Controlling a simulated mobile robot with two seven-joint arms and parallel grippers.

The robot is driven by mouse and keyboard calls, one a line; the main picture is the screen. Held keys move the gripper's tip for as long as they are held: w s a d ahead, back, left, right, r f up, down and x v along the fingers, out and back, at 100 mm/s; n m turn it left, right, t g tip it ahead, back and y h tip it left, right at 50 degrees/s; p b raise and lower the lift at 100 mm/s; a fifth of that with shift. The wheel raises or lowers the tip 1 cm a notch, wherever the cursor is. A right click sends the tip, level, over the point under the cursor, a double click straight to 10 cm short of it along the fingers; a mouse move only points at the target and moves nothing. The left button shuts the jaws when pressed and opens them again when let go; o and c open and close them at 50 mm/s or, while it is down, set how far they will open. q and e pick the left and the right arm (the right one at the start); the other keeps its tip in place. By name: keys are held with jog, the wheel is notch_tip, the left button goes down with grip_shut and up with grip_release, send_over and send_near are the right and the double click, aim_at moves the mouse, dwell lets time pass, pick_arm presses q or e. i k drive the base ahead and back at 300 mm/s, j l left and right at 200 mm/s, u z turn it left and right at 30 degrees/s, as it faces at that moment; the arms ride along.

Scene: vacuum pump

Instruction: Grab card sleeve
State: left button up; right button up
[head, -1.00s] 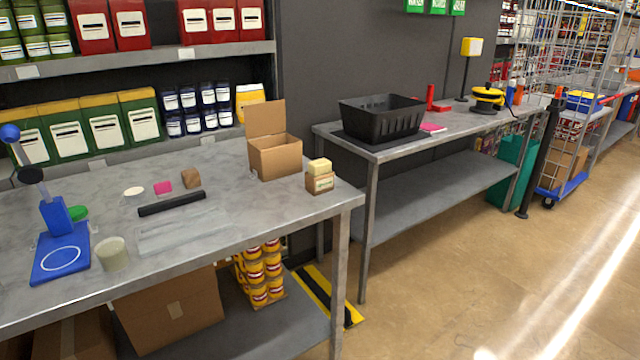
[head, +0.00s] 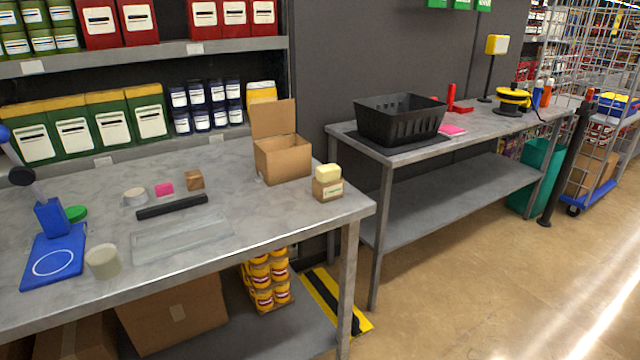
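A small brown card sleeve (head: 328,190) with a pale label stands near the right end of the near grey table. A cream-yellow block (head: 328,172) shows at its top; I cannot tell how far down inside it sits. An open brown cardboard box (head: 283,160) with its lid flap up stands just behind and left of the sleeve, apart from it. Neither of my grippers is in view.
On the near table (head: 300,218) are a blue vacuum device (head: 54,250), a whitish cup (head: 102,262), a black bar (head: 172,206), a clear flat sheet (head: 182,238) and small blocks. A second table holds a black crate (head: 400,120). Floor (head: 450,290) is open at right.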

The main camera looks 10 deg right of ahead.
aim_at(325, 193)
jog(key=i+l+u, duration=0.25)
jog(key=l, duration=0.25)
jog(key=i+l+u, duration=0.3)
jog(key=l, duration=0.25)
jog(key=i+l+u, duration=0.25)
jog(key=l, duration=0.35)
jog(key=i+l+u, duration=0.3)
jog(key=l, duration=0.35)
jog(key=l+u, duration=0.25)
jog(key=l, duration=0.4)
jog(key=l+u, duration=0.3)
jog(key=l, duration=0.4)
